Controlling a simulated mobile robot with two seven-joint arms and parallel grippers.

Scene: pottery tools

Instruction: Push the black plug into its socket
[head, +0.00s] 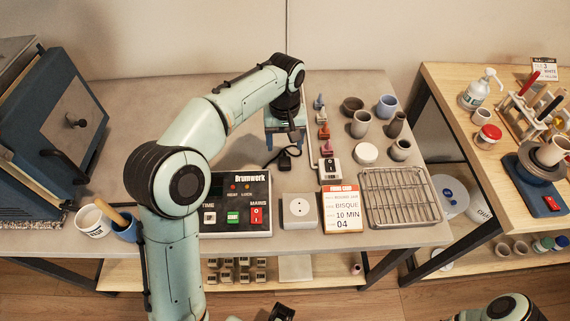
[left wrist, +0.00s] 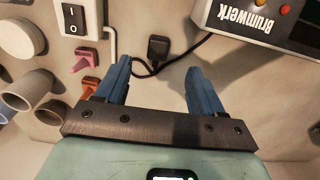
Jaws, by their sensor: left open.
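The left wrist view also shows the open gripper (left wrist: 157,70).
The control box (head: 237,204) stands left of the socket box, and a sign card (head: 341,209) stands right of it.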

